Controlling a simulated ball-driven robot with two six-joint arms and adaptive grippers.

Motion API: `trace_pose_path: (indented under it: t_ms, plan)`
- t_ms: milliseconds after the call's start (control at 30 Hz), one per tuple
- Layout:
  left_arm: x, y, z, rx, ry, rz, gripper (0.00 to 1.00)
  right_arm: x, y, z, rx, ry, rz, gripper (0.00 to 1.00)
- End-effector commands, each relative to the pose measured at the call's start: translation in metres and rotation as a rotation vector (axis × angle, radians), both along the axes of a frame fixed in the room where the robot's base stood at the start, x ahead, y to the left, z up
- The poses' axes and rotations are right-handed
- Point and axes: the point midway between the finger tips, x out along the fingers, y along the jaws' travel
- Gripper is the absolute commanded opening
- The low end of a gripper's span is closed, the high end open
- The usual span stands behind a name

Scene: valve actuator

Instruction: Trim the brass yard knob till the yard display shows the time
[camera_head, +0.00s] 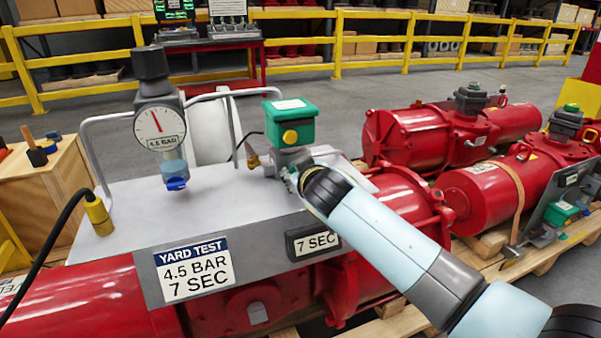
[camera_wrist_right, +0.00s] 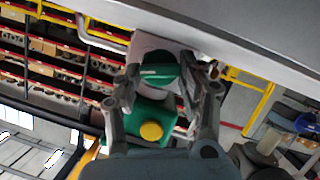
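In the head view a small brass fitting (camera_head: 253,160) sits beside the green box (camera_head: 289,121) with its yellow button. The display (camera_head: 313,241) reads 7 SEC and the yard test plate (camera_head: 195,270) reads 4.5 BAR, 7 SEC. My right gripper (camera_head: 290,176) is at the valve body under the green box, mostly hidden by my wrist. In the right wrist view its fingers (camera_wrist_right: 163,78) stand on both sides of a green knob (camera_wrist_right: 160,70) with a pale stripe. I cannot tell if they touch it. My left gripper is out of view.
A pressure gauge (camera_head: 159,126) with a 4.5 BAR label and a blue-tipped fitting stands on the grey panel (camera_head: 130,205). Bent tube rails flank it. Red actuators (camera_head: 440,135) lie on pallets to the right. A wooden crate (camera_head: 45,190) stands at left.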

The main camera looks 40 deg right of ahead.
Motion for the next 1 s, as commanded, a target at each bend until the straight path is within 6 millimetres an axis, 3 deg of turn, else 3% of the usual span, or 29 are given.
trace_pose_path:
  t_ms: [167, 500, 767, 800, 867, 1000]
  plan:
    - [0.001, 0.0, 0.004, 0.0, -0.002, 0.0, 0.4, 0.0, -0.001, 0.001, 0.029, -0.006, 0.0, 0.08]
    - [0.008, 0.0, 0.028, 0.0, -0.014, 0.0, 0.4, -0.001, -0.004, 0.002, 0.355, -0.084, 0.0, 0.08]
    - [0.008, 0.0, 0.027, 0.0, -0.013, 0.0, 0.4, -0.001, -0.004, 0.0, 0.366, -0.086, 0.0, 0.08]
    - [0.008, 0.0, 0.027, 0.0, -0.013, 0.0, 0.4, -0.001, -0.003, 0.0, 0.365, -0.086, 0.0, 0.43]
    - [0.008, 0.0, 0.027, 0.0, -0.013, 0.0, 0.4, -0.001, -0.004, 0.0, 0.364, -0.086, -0.001, 0.5]
    - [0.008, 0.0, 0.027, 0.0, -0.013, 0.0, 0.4, -0.001, -0.004, 0.0, 0.363, -0.086, 0.0, 0.5]
